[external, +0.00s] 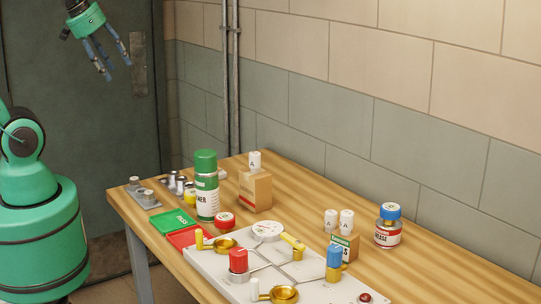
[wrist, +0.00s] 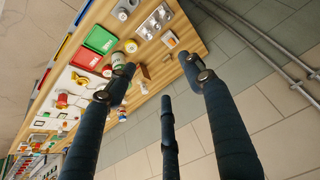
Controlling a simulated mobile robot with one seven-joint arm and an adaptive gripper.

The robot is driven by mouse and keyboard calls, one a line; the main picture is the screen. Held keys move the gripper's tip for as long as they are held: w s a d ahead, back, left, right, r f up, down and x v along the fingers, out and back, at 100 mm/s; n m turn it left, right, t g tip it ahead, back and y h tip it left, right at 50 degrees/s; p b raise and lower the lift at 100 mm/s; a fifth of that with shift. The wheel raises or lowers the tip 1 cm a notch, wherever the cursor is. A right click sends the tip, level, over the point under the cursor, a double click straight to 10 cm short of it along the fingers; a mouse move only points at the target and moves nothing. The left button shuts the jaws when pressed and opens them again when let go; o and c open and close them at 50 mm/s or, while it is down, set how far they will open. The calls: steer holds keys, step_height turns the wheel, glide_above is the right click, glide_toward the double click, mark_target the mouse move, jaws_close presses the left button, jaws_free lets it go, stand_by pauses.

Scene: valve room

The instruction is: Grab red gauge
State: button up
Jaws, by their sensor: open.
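A small round red item with a pale face, which looks like the red gauge (external: 224,219), lies on the wooden table just right of the green spray can (external: 206,187) in the external view. In the wrist view I cannot surely tell it from the small items near the left finger. My gripper (external: 117,70) is high at the upper left, well above and away from the table. Its fingers are spread and empty; they also show in the wrist view (wrist: 157,62).
A green tray (external: 172,222) and a red tray (external: 186,238) lie left of the gauge. A white board (external: 208,268) with valves is in front. A cardboard box (external: 256,191) stands behind, and a blue-lidded jar (external: 388,226) is at right. A wall runs along the back.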

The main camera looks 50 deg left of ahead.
step_height(320, 180, up, 5)
steer(key=m+g+y+p, duration=0.1)
steer(key=m+g+p, duration=0.25)
steer(key=m, duration=2.35)
glide_above(224, 217)
steer(key=s+d, duration=0.1)
steer(key=s+d+x, duration=0.1)
steer(key=s+x, duration=0.1)
steer(key=x, duration=1.3)
steer(key=s+d+f+x, duration=0.1)
steer(key=s+x, duration=0.2)
steer(key=x, duration=1.2)
steer(key=shift+s+d+f+g+b, duration=0.3)
steer(key=shift+s+d+g+b, duration=0.05)
steer(key=shift+s+d+g, duration=0.1)
steer(key=shift+w+a+f+b, duration=0.15)
steer(key=shift+f+b, duration=0.05)
steer(key=shift+f, duration=1.2)
steer(key=shift+w+a+f+b, duration=0.2)
steer(key=shift+f+b, duration=0.05)
steer(key=shift+f, duration=1.2)
steer(key=shift+w+a+f+b, duration=0.15)
steer(key=shift+f+b, duration=0.05)
steer(key=shift+f, duration=1.2)
